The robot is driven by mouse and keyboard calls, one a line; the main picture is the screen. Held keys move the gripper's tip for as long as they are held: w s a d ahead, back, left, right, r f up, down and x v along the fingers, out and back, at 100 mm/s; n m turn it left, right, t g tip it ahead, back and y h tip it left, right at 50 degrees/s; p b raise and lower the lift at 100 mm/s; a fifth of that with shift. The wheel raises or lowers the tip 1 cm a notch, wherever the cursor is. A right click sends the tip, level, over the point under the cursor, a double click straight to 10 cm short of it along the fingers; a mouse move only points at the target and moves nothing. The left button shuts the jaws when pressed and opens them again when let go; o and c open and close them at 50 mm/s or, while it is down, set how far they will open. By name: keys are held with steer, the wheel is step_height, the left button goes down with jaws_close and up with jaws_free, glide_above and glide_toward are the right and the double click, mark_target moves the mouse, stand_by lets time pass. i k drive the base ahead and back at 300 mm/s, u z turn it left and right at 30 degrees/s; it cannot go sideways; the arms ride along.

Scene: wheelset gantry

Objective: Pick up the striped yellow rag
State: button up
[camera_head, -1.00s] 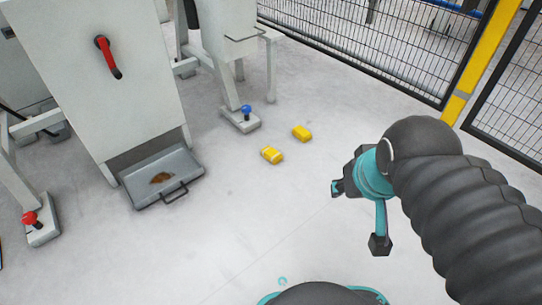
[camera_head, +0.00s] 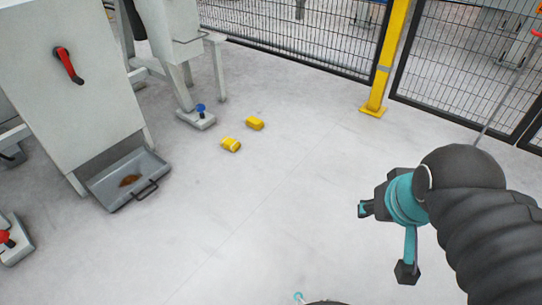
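Two small yellow folded rags lie on the pale floor left of the picture's middle. The nearer one, the striped yellow rag (camera_head: 231,144), shows pale stripes. The other yellow rag (camera_head: 255,123) looks plain and lies just behind it to the right. My gripper (camera_head: 364,209) is at the right, well apart from both rags. It is small and dark in this view, and I cannot tell whether its fingers are open or shut. No object shows in it.
A grey cabinet (camera_head: 65,75) with a red handle stands at the left. A tray (camera_head: 138,195) with brown stuff juts from its base. A blue-knobbed foot (camera_head: 198,115) stands near the rags. A yellow post (camera_head: 388,60) and mesh fence close the back. The middle floor is clear.

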mark_target(228, 143)
steer(key=u, duration=0.2)
steer(key=k, duration=0.25)
steer(key=z, duration=0.85)
steer(key=i, duration=1.65)
steer(key=u, duration=1.05)
steer(key=i, duration=0.9)
steer(key=u, duration=1.15)
steer(key=i, duration=0.35)
steer(key=u, duration=0.35)
